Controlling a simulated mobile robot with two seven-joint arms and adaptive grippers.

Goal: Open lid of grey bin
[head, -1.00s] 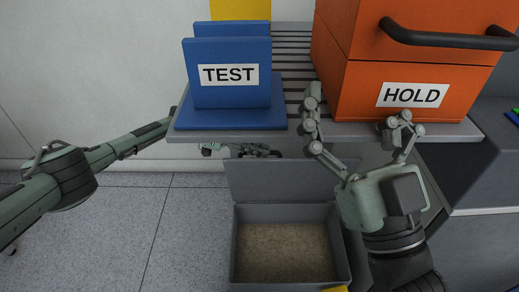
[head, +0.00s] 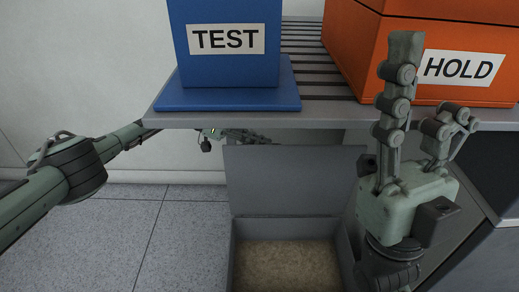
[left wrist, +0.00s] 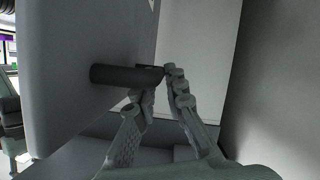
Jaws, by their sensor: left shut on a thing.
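The grey bin (head: 236,262) stands low under the table edge, with a brownish inside showing. Its grey lid (head: 290,185) stands raised, roughly upright, at the bin's back edge. My left gripper (head: 248,136) is partly hidden behind the lid top and under the shelf. In the left wrist view, the left gripper (left wrist: 157,83) is shut on a dark round handle (left wrist: 115,76) that sticks out from the lid's pale panel (left wrist: 75,85). My right gripper (head: 432,85) is open and empty, in front of the orange box, fingers pointing up.
A slatted shelf (head: 320,112) overhangs the bin. On it stand a blue TEST stand (head: 232,70) and an orange HOLD box (head: 470,95). A grey cabinet is at the right. The tiled floor (head: 185,240) left of the bin is clear.

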